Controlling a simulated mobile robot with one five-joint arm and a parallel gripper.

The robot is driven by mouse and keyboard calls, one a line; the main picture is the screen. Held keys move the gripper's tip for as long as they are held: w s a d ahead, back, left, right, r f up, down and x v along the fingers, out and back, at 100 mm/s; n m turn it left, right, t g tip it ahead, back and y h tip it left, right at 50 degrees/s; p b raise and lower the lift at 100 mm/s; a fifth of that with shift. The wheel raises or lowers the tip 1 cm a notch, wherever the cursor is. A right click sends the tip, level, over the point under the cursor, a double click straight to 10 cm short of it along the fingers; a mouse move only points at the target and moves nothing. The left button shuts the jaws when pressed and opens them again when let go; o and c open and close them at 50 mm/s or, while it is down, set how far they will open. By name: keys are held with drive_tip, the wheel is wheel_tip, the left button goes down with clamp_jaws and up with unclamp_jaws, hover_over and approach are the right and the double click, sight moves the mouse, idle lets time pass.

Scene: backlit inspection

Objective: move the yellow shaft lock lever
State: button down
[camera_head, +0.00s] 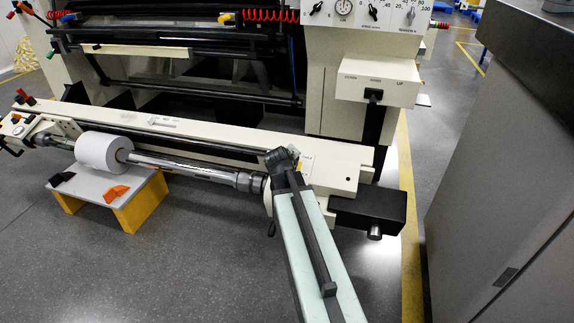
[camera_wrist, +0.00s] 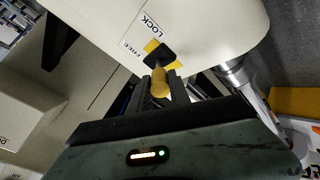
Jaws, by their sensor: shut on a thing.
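The yellow shaft lock lever (camera_wrist: 159,84) is in the wrist view, between the two dark fingers of my gripper (camera_wrist: 160,88). My gripper is shut on its yellow handle. A black pivot (camera_wrist: 158,56) on a yellow patch joins the lever to the cream housing. The labels LOCK (camera_wrist: 151,24) and FREE (camera_wrist: 130,51) are printed beside it. In the head view my gripper (camera_head: 284,158) is at the right end of the shaft (camera_head: 190,167), and my arm hides most of the lever there.
A white roll (camera_head: 101,152) sits on the shaft above a low table (camera_head: 82,187) with yellow legs. Orange (camera_head: 116,193) and black (camera_head: 62,179) pieces lie on it. A black block (camera_head: 368,212) juts out right of my gripper. A grey cabinet (camera_head: 500,170) stands at the right.

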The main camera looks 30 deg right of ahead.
drive_tip(key=shift+s, duration=0.1)
drive_tip(key=c, duration=1.2)
unclamp_jaws()
